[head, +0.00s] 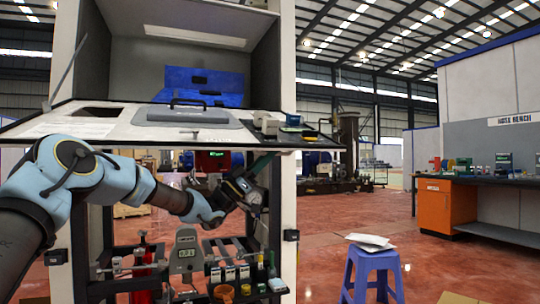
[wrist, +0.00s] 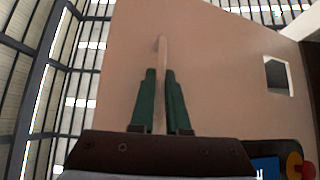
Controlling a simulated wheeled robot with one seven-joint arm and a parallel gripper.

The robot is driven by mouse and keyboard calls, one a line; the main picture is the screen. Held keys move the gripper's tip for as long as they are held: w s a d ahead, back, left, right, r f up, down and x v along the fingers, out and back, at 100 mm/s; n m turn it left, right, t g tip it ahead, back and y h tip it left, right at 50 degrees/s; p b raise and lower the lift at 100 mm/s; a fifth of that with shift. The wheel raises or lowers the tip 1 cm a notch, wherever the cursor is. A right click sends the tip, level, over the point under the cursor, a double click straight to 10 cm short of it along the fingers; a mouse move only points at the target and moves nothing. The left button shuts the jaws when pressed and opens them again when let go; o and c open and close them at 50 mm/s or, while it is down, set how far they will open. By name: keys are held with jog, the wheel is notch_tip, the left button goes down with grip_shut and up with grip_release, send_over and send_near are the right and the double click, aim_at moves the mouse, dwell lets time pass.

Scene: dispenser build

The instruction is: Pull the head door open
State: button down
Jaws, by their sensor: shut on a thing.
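The head door (head: 70,122) is a broad pale panel that lies swung out and nearly flat across the front of the dispenser's upper housing, with the inside of the housing showing behind it. My gripper (head: 264,160) is below the panel, near its right part. In the wrist view the green fingers of my gripper (wrist: 160,98) are shut on a thin pale bar handle (wrist: 162,52), one finger on each side. The handle stands on the door's outer face (wrist: 215,60). The handle is hidden in the head view.
The wrist view shows a square opening (wrist: 278,76) and a red and yellow knob (wrist: 298,166) at the right. Below the door is a bay with a grey scale (head: 186,255) and several small items. A purple stool (head: 371,268) stands right of the dispenser on open floor.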

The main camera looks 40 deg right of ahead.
jog(key=s+r+n+t+h+p, duration=0.1)
jog(key=r+n+t, duration=0.1)
jog(key=r, duration=0.3)
jog(key=s+a+r+n+t+p, duration=0.1)
jog(key=r+n+p, duration=0.1)
jog(key=r, duration=0.3)
jog(key=s+r+n+t+h+p, duration=0.1)
jog(key=s+r+n+t+p, duration=0.1)
jog(key=r, duration=0.3)
jog(key=shift+a+r+n+t+h, duration=0.2)
jog(key=shift+a+n+t+h, duration=0.1)
jog(key=shift+n, duration=0.1)
jog(key=c, duration=1.2)
grip_release()
jog(key=shift+s, duration=0.1)
jog(key=b, duration=0.2)
send_over(248, 143)
jog(key=f, duration=0.7)
jog(key=shift+d+f, duration=0.2)
jog(key=shift+d, duration=0.2)
jog(key=shift+a+f, duration=0.2)
jog(key=shift+a, duration=0.2)
